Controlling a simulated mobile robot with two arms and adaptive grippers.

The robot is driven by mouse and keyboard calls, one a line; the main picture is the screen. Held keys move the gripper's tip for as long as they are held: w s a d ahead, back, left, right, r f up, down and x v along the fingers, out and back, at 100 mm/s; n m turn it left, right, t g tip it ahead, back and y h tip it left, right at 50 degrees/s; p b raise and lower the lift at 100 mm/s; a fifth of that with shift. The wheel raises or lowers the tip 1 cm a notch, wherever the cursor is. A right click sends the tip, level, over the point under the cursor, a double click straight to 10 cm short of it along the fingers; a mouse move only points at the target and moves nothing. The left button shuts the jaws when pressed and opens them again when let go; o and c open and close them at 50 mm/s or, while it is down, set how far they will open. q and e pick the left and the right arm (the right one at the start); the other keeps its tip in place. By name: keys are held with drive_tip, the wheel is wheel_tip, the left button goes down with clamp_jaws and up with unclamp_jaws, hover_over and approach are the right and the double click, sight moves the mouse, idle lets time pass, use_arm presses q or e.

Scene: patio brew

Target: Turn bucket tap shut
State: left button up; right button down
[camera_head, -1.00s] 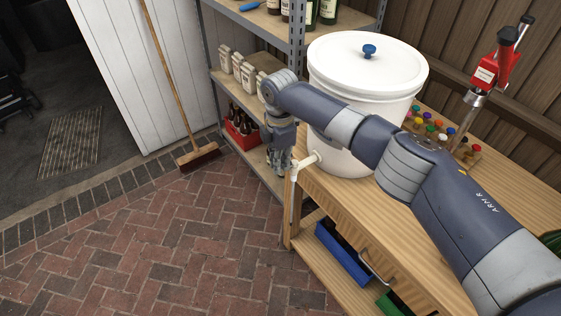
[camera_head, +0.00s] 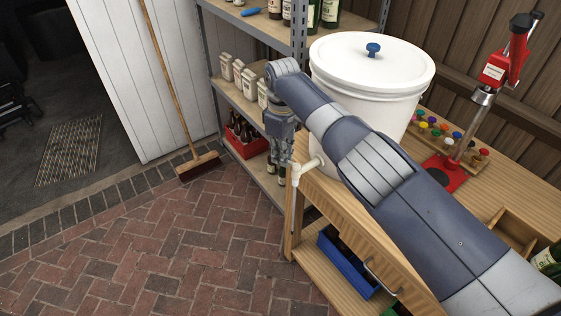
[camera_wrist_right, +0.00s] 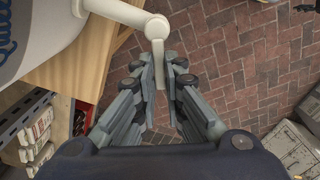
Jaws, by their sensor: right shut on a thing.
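The white bucket (camera_head: 345,75) has a lid with a blue knob and stands on the wooden bench. Its white tap (camera_head: 312,166) sticks out low on the bucket's left side, with a thin white tube hanging down. My right gripper (camera_head: 284,165) is at the tap's outer end, with its fingers pointing down. In the right wrist view the tap (camera_wrist_right: 117,11) comes in from the top, and its white handle (camera_wrist_right: 158,62) lies between the fingers of my right gripper (camera_wrist_right: 163,78), which is shut on it. My left gripper is not in view.
A metal shelf (camera_head: 299,30) with bottles, packets and a red crate (camera_head: 243,137) stands behind the gripper. A red bottle capper (camera_head: 497,68) and a tray of coloured caps stand on the bench. A blue bin (camera_head: 345,263) sits below.

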drive_tip(key=shift+w+d+m+b, duration=0.25)
drive_tip(key=shift+m+b, duration=0.6)
drive_tip(key=shift+b, duration=0.25)
drive_tip(key=shift+w+d+m+b, duration=0.2)
drive_tip(key=shift+w+m+b, duration=0.05)
drive_tip(key=shift+m+b, duration=0.75)
drive_tip(key=shift+w+d+m+b, duration=0.25)
drive_tip(key=shift+m+b, duration=0.5)
drive_tip(key=shift+b, duration=0.4)
drive_tip(key=c, duration=1.7)
unclamp_jaws()
